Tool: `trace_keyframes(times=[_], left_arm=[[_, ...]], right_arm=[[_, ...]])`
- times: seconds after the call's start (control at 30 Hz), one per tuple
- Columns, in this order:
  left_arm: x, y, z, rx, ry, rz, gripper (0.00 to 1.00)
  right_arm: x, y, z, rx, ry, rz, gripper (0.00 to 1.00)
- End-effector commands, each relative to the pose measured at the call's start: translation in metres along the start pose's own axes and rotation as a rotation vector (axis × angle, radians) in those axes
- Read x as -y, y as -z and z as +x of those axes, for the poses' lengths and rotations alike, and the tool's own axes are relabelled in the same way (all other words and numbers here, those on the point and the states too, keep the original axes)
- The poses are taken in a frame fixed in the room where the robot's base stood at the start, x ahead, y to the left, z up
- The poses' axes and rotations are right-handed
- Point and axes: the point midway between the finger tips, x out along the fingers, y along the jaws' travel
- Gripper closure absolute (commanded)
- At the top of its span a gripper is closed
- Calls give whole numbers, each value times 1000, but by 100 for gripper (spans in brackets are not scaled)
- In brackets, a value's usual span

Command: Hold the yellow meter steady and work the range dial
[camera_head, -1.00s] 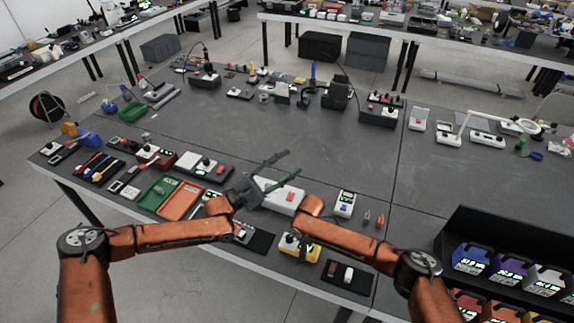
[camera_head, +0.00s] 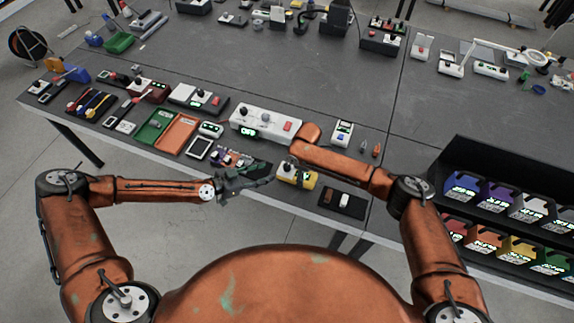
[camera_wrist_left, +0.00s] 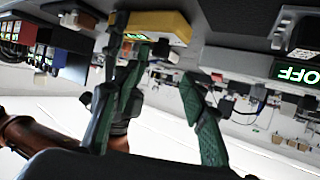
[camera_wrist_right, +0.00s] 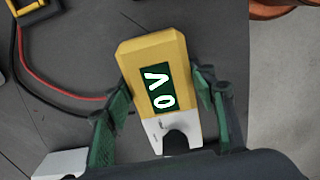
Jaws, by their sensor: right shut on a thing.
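The yellow meter (camera_head: 304,180) lies near the table's front edge. In the right wrist view the meter (camera_wrist_right: 155,52) has a green display reading 0 V and a white end with a dark round dial (camera_wrist_right: 176,141), partly hidden by my wrist. My right gripper (camera_wrist_right: 158,94) is shut on the meter, one green finger along each side. My left gripper (camera_head: 264,174) is just left of the meter in the head view. Its fingers stand apart and empty in the left wrist view, where the meter's yellow edge (camera_wrist_left: 158,22) shows beyond them.
A white unit (camera_head: 265,124) with a knob and red button stands behind the meter. A dark tray (camera_head: 341,202) lies to its right. Green (camera_head: 154,131) and orange (camera_head: 176,137) trays lie to the left. A rack of coloured bins (camera_head: 507,200) stands at right.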

Motion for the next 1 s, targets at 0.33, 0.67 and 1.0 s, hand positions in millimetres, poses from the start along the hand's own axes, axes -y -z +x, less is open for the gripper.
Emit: trace_keyframes(times=[0.33,0.67,1.0], left_arm=[[-1,2,64,-3,-2,2,60],[0,1,108,-2,1,3,60],[0,1,114,-2,1,3,60]], right_arm=[[0,0,0,-1,-1,0,80],[0,0,0,-1,-1,0,80],[0,0,0,-1,0,0,80]])
